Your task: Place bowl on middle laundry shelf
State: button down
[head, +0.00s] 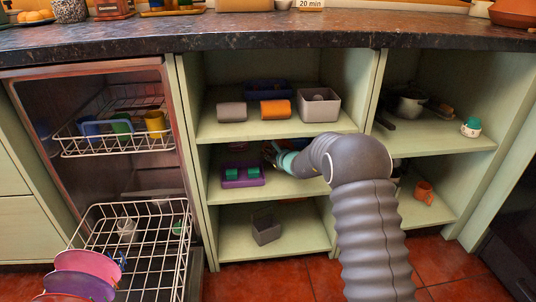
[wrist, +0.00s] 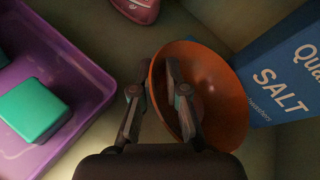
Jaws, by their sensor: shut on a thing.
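In the wrist view an orange bowl (wrist: 221,92) is tilted, with its near wall between the two fingers of my gripper (wrist: 158,103). The gripper is shut on it, one finger inside the bowl and one outside. In the head view my gripper (head: 275,155) reaches into the middle shelf (head: 292,188) of the central green unit. The bowl cannot be made out clearly there, as my arm covers that spot. Whether the bowl touches the shelf board is hard to tell.
A purple tray (head: 239,182) with green blocks stands left of my gripper. A blue salt box (wrist: 287,75) is close to the bowl's right side. A pink item (wrist: 137,9) lies farther back. The upper shelf holds a grey bin (head: 320,108) and two cylinders.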

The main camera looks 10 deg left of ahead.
jog(key=shift+f, duration=0.1)
jog(key=c, duration=1.5)
grip_release()
jog(key=shift+o, duration=0.2)
jog(key=shift+r, duration=0.2)
jog(key=shift+v, duration=3.75)
